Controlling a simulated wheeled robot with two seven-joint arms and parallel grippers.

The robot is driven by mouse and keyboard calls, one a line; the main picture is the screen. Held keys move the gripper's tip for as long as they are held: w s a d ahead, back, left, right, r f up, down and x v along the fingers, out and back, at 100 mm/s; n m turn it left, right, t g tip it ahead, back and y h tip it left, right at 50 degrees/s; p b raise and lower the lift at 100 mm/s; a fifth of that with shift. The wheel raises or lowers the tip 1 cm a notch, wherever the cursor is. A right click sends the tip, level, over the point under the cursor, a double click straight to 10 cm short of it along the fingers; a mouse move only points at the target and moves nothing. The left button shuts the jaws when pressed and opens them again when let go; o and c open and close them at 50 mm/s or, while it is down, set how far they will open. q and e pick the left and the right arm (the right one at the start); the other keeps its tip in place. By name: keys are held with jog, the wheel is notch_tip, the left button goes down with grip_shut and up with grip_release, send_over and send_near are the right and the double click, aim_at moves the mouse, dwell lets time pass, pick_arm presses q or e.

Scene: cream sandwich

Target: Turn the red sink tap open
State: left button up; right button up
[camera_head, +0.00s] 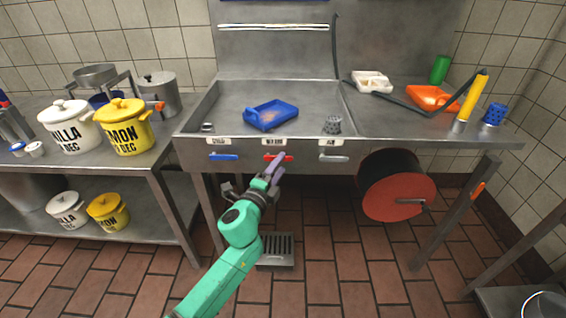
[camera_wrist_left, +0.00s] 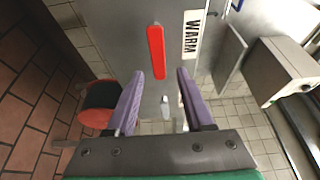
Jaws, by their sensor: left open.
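The red tap handle (camera_head: 272,157) is in the middle of the sink's front panel, below a label, and lies roughly level. My left gripper (camera_head: 278,166) is just in front of it, partly overlapping its right end. In the left wrist view the red handle (camera_wrist_left: 156,52) appears beyond the gap between the open purple fingers (camera_wrist_left: 160,75), beside the label "WARM" (camera_wrist_left: 193,34). The fingers hold nothing; whether one touches the handle I cannot tell. My right gripper is in neither view.
A blue handle (camera_head: 223,157) is left of the red one and a grey handle (camera_head: 334,158) right of it. A red-faced reel (camera_head: 398,197) hangs under the counter at right. A blue tray (camera_head: 271,115) lies in the sink (camera_head: 225,103). Pots stand on the left table.

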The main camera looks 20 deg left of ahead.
pick_arm(q)
jog(key=shift+w+d, duration=0.2)
jog(key=shift+w, duration=1.05)
grip_shut()
jog(key=shift+f, duration=0.1)
dwell(0.3)
